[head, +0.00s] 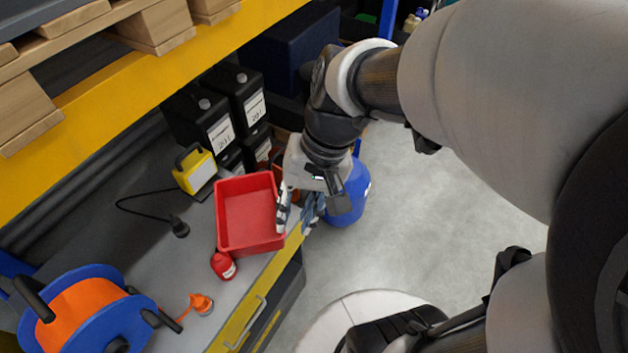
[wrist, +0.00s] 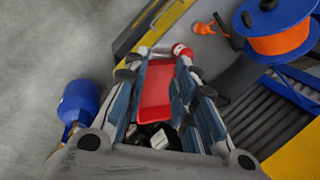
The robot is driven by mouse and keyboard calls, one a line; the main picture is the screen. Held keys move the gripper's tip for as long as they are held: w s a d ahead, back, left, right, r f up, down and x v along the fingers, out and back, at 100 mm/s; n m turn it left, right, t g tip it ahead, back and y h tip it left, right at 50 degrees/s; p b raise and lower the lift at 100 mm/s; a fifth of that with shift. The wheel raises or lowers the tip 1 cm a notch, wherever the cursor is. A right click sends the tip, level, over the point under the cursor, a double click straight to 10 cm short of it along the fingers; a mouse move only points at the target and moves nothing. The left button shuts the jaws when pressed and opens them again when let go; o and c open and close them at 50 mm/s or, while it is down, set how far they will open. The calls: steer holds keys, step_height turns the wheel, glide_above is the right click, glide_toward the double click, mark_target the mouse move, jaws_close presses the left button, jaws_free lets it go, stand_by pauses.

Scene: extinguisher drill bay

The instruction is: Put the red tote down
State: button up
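The red tote (head: 249,212) is an empty open box in the head view. It appears to rest upright on the grey shelf (head: 150,240), its right side close to the yellow front edge. My gripper (head: 297,222) is at the tote's right side, with one finger close to the right wall and the other farther out. In the wrist view my gripper (wrist: 168,62) has its fingers spread wide, and part of the red tote (wrist: 156,92) shows in the gap beyond them. I see no wall pinched between the fingers. Whether a finger touches the tote is unclear.
A red bottle (head: 223,265) stands just in front of the tote, with an orange item (head: 200,304) nearby. A yellow lamp-like box (head: 195,170) and black canisters (head: 205,125) are behind. A blue-orange cable reel (head: 85,312) is left; a blue cylinder (head: 349,195) is beyond the edge.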

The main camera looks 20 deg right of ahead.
steer(key=s+d+r+n+t+h, duration=0.3)
steer(key=s+r+n+t, duration=0.1)
steer(key=s+r, duration=0.1)
steer(key=shift+s+r+t, duration=0.3)
steer(key=shift+r, duration=0.05)
step_height(320, 180, down, 2)
steer(key=shift+f+b, duration=0.1)
steer(key=shift+b, duration=0.95)
steer(key=shift+a+n, duration=0.2)
steer(key=shift+n, duration=0.1)
stand_by(0.3)
